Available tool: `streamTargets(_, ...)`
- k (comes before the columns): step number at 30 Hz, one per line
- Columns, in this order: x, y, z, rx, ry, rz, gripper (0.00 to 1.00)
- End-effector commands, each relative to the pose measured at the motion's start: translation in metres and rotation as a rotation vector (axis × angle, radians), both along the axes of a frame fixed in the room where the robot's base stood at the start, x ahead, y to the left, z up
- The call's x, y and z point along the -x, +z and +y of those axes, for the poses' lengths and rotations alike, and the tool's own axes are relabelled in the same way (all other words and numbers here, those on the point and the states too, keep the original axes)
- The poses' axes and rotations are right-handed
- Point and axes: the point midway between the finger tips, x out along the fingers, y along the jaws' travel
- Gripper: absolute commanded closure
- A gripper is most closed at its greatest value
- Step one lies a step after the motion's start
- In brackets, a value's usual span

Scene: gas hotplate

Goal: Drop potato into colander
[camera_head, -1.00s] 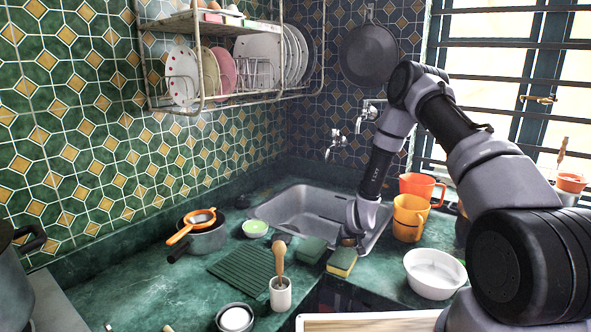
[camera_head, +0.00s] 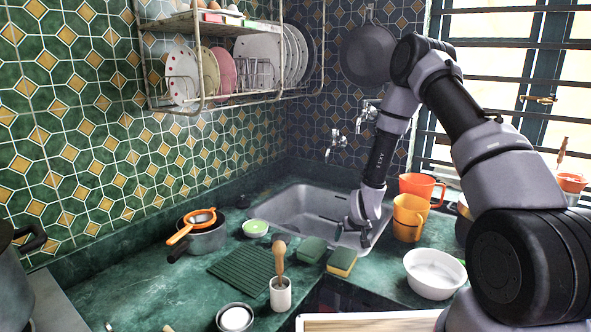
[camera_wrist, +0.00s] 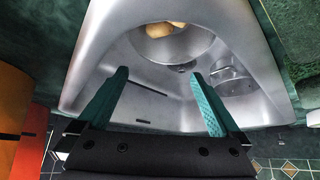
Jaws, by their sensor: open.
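My gripper (camera_wrist: 158,78) is open and empty over the metal sink, with its two green-padded fingers apart. In the head view my gripper (camera_head: 350,230) is at the near right part of the sink. A round metal bowl, which looks like the colander (camera_wrist: 200,48), is in the sink beyond my fingertips in the wrist view. Tan-brown, rounded potato-like surfaces (camera_wrist: 160,30) show inside it, partly cut by shadow or its rim; I cannot tell whether they are one potato or more. The colander and potato cannot be made out in the head view.
A second shiny metal item (camera_wrist: 232,80) lies in the sink (camera_head: 290,205) beside the bowl. A yellow-green sponge (camera_head: 342,262), orange mugs (camera_head: 409,217) and a white bowl (camera_head: 434,273) stand near the sink's front and right edges.

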Motion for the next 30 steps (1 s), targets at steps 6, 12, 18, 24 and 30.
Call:
streamTargets(6,0.019,0.031,-0.001,0.001,0.000,-0.001,0.00)
streamTargets(12,0.025,0.039,-0.002,0.001,-0.001,0.000,0.00)
streamTargets(18,0.025,0.040,-0.002,-0.001,-0.001,0.000,0.00)
streamTargets(24,0.019,0.079,-0.005,-0.023,-0.014,-0.012,0.00)
streamTargets(30,0.020,0.165,-0.012,-0.073,-0.044,-0.022,0.00)
